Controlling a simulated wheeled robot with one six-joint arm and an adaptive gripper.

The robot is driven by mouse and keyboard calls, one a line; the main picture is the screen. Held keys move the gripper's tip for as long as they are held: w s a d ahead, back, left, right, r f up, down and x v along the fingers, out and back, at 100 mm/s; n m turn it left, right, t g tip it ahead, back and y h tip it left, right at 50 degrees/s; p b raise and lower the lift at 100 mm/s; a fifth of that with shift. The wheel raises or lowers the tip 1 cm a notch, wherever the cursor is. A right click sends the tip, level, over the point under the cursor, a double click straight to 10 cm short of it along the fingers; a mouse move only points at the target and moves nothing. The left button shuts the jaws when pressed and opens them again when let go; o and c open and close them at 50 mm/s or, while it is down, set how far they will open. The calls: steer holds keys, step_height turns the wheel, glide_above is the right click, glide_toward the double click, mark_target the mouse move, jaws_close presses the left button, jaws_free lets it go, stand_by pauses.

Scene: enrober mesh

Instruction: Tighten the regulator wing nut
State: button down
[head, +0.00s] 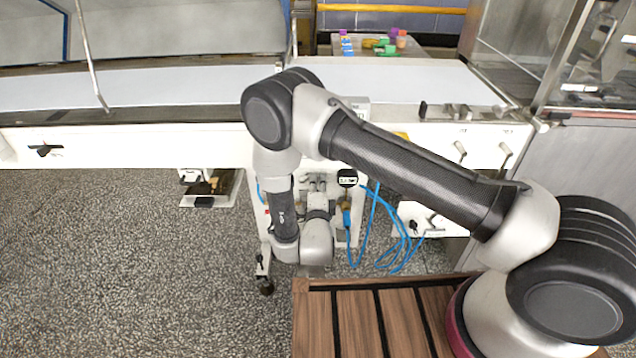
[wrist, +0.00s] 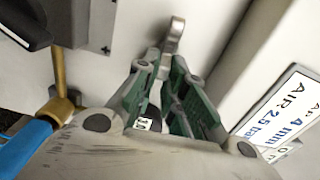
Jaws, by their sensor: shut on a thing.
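My gripper (wrist: 166,62) shows in the wrist view with its green-padded fingers closed together at the tips. A grey metal wing (wrist: 174,36), which looks like part of the wing nut, sticks up between and beyond the fingertips, in front of a pale panel. The fingers are shut on it. The rest of the nut and its stem are hidden by the fingers. In the head view my forearm and wrist reach down to the white cabinet under the conveyor, and the wing nut cannot be made out there.
A brass fitting (wrist: 62,78) with a blue hose (wrist: 30,146) is close at left in the wrist view. A label (wrist: 285,108) reading AIR 4 mm, 2.5 bar is at right. In the head view a gauge (head: 347,178) and looping blue hoses (head: 391,222) are right of my wrist.

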steer(key=shift+a+f+m, duration=0.1)
steer(key=shift+f+m, duration=0.05)
steer(key=shift+m, duration=0.15)
steer(key=c, duration=1.5)
jaws_free()
steer(key=shift+s, duration=0.1)
steer(key=s, duration=0.7)
steer(key=shift+s+a, duration=0.1)
steer(key=shift+s, duration=0.1)
